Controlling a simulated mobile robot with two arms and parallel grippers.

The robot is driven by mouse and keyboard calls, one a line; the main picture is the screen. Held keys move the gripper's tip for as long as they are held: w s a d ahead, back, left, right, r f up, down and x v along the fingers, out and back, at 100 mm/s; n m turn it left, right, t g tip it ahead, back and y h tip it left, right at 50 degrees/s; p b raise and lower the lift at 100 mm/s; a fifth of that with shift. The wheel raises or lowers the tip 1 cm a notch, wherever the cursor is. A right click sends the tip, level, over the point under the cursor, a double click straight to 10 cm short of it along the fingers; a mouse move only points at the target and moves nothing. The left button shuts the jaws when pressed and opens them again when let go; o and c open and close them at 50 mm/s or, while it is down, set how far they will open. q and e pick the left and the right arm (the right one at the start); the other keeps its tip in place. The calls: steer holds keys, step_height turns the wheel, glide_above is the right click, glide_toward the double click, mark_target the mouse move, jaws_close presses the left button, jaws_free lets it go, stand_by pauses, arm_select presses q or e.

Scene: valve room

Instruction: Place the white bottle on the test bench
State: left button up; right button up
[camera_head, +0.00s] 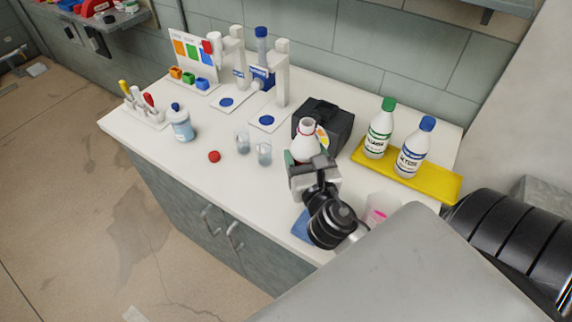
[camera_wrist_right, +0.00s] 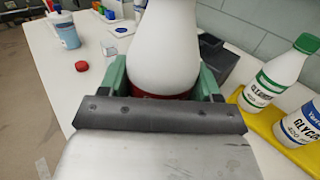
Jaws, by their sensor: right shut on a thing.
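The white bottle (camera_head: 305,143), with a red ring at its neck, is upright in my right gripper (camera_head: 303,160) over the right half of the white bench top (camera_head: 170,160). In the right wrist view, the green-padded fingers of the gripper (camera_wrist_right: 160,80) are on both sides of the white bottle (camera_wrist_right: 166,45), just above a dark red band. I cannot tell whether its base touches the bench. My left gripper is not in view.
A black case (camera_head: 335,125) stands close behind the bottle. A yellow tray (camera_head: 430,182) with green-capped (camera_head: 379,130) and blue-capped (camera_head: 414,148) bottles is to the right. Two beakers (camera_head: 264,152), a red cap (camera_head: 214,156) and a blue-lidded bottle (camera_head: 180,125) stand left. The front left bench is clear.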

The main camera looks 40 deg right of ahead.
steer(key=shift+w+a+f+b, duration=0.25)
steer(key=shift+w+f, duration=0.55)
steer(key=shift+f, duration=0.35)
steer(key=shift+w+a+f+b, duration=0.25)
steer(key=shift+w+f, duration=0.55)
steer(key=shift+f, duration=0.4)
steer(key=shift+w+a+f+b, duration=0.15)
steer(key=shift+w+a+f, duration=0.1)
steer(key=shift+w+f, duration=0.75)
steer(key=shift+s+f, duration=0.25)
steer(key=o, duration=1.1)
steer(key=shift+r, duration=0.1)
steer(key=b+v, duration=0.3)
steer(key=v, duration=0.8)
steer(key=shift+s, duration=0.1)
steer(key=shift+s+a+r+b, duration=0.1)
steer(key=shift+s+a+b, duration=0.05)
steer(key=shift+s+b, duration=0.2)
